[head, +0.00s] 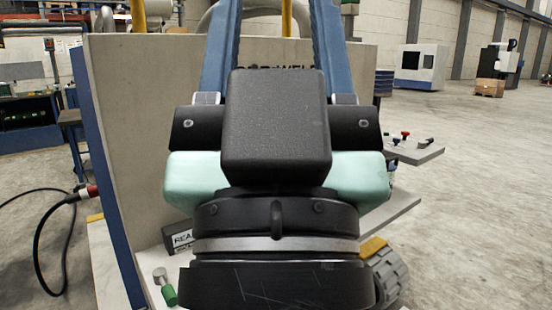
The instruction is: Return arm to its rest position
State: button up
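A large black block with a rounded front fills the middle of the head view, above a black ring with a silver band. It looks like part of my own arm. Pale green padded parts and black brackets flank it, and two blue beams rise behind it. No gripper fingers show. I cannot make out a microscope or its arm; anything right behind the block is hidden.
A tall beige panel (130,150) with a blue edge stands close ahead. A black cable with a red plug (86,192) hangs at left. A small grey shelf (415,152) with coloured knobs is at right. Open concrete floor (475,200) lies to the right.

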notch_tip(320, 180, up, 19)
jog(key=p, duration=1.7)
jog(key=shift+r, duration=0.2)
